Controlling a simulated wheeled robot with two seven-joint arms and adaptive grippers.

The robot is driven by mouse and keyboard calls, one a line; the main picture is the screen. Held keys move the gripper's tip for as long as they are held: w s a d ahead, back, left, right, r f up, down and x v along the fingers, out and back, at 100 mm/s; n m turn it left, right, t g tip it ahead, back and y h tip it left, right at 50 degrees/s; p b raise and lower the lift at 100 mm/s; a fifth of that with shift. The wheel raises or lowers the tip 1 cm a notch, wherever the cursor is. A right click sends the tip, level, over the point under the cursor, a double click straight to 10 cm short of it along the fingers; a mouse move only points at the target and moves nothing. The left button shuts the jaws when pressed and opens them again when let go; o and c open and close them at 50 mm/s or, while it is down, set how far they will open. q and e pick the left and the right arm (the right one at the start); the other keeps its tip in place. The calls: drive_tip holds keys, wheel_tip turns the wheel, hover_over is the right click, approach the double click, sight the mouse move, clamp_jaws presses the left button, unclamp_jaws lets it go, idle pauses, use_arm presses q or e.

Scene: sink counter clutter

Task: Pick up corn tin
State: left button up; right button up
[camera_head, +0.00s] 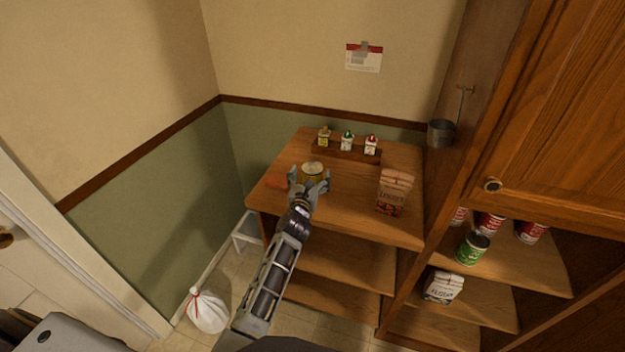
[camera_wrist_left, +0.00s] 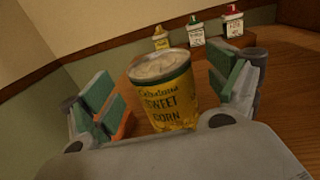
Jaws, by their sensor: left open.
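The corn tin (camera_head: 313,170) is a yellow can with a pale lid, standing on the wooden shelf top. In the left wrist view the corn tin (camera_wrist_left: 166,95) reads "SWEET CORN" and stands upright between the spread fingers, with a visible gap on each side. My left gripper (camera_head: 309,183) is open in front of the tin. In the left wrist view its green-padded fingers (camera_wrist_left: 168,100) flank the can. The tin's lower part is hidden by the gripper body. My right gripper is not in view.
Several small spice containers (camera_head: 347,141) stand in a row behind the tin. A paper bag (camera_head: 394,190) stands to the right. A wooden cabinet (camera_head: 540,130) with cans rises at the right.

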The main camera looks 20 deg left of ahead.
sight(314, 162)
use_arm(q)
drive_tip(key=shift+w+a, duration=0.15)
drive_tip(key=shift+w, duration=1.35)
drive_tip(key=shift+r, duration=0.1)
drive_tip(key=c, duration=1.5)
drive_tip(key=shift+r, duration=0.15)
drive_tip(key=shift+r+p, duration=0.85)
drive_tip(key=shift+r, duration=4)
